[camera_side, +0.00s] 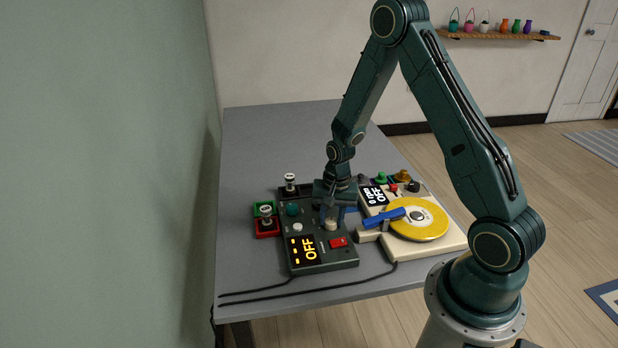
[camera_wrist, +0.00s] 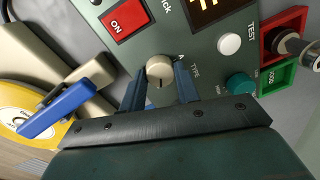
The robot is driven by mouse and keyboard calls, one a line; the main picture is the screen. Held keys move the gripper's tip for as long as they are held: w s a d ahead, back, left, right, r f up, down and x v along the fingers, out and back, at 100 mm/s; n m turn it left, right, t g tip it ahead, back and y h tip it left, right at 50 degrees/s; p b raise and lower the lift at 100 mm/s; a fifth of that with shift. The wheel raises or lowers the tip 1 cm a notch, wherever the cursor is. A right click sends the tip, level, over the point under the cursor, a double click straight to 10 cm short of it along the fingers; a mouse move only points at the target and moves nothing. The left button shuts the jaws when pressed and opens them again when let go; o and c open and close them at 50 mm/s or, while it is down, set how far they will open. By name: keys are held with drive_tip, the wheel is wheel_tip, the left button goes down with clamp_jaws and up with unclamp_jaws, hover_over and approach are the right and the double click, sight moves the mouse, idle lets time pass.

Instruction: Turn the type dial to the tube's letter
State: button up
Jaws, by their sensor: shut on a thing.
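The dark green tester (camera_side: 325,258) lies on the grey table, its screen reading OFF in yellow. Its cream type dial (camera_wrist: 159,67) sits beside the printed word TYPE, with a letter A near its edge; it also shows in the side view (camera_side: 331,225). My gripper (camera_wrist: 160,85) is shut on the dial, one blue finger on each side. One tube (camera_side: 266,212) is upright at the red bin, and it shows at the edge of the wrist view (camera_wrist: 298,48). Another tube (camera_side: 290,181) stands behind the tester. I cannot read either tube's letter.
The tester carries a red ON switch (camera_wrist: 126,20), a white TEST button (camera_wrist: 229,43) and a teal knob (camera_wrist: 240,85). A red bin (camera_side: 267,231) and green bin (camera_wrist: 277,76) stand at its left. A cream machine with a yellow disc (camera_side: 432,226) stands close at right. The table's back is clear.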

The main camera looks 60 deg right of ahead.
sight(335, 220)
drive_tip(key=shift+m, duration=0.5)
drive_tip(key=o, duration=1)
drive_tip(key=shift+c, duration=0.2)
drive_tip(key=shift+r, duration=0.1)
wheel_tip(335, 220, up, 14)
drive_tip(key=shift+s+d, duration=0.15)
drive_tip(key=shift+s, duration=0.2)
